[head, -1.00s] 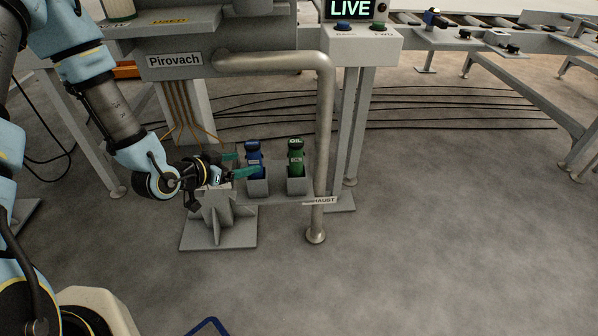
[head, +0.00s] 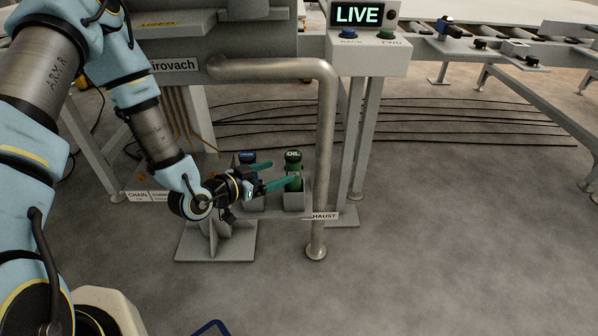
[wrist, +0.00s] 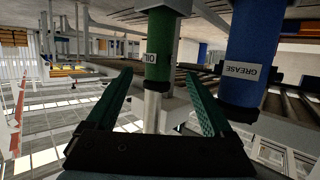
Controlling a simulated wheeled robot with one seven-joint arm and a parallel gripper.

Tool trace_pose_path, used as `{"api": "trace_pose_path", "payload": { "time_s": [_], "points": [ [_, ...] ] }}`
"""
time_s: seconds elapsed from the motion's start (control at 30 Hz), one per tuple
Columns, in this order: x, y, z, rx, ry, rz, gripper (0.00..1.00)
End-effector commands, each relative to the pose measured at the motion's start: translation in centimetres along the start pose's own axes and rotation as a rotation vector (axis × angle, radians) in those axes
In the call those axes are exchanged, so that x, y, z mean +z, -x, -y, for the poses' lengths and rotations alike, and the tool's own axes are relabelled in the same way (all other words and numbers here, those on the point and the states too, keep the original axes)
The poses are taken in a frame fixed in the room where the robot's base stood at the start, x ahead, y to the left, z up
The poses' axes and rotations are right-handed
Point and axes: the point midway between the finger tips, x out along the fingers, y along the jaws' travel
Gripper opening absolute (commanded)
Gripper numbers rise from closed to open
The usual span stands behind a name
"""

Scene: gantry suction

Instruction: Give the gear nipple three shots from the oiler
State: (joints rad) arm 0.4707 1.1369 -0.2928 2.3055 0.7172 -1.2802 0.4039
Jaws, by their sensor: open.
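The green oiler, labelled OIL, (head: 293,160) stands upright in the right-hand holder cup. It also shows in the wrist view (wrist: 163,45), upside down there, between and beyond my two fingers. My gripper (head: 268,176) is open, its green fingers pointing toward the oiler from the left. In the wrist view my fingertips (wrist: 160,85) lie either side of the oiler's line, and nothing is clamped. I cannot tell whether a finger touches it. I cannot make out the gear nipple in these frames.
A blue grease bottle (head: 247,158) stands in the left cup, partly behind my gripper; it also shows in the wrist view (wrist: 250,50). A grey exhaust pipe (head: 325,150) stands right of the oiler. A control box reads LIVE (head: 357,15).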

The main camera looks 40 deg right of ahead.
Motion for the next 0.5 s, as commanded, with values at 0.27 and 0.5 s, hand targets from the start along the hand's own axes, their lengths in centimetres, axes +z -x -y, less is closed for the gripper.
{"api": "trace_pose_path", "payload": {
  "time_s": [0.27, 0.5],
  "points": [
    [0.0, -4.2, -0.1, 0.001, -0.001, -0.002, 0.86],
    [0.1, -6.0, -0.2, 0.002, 0.0, -0.002, 0.86]
  ]
}}
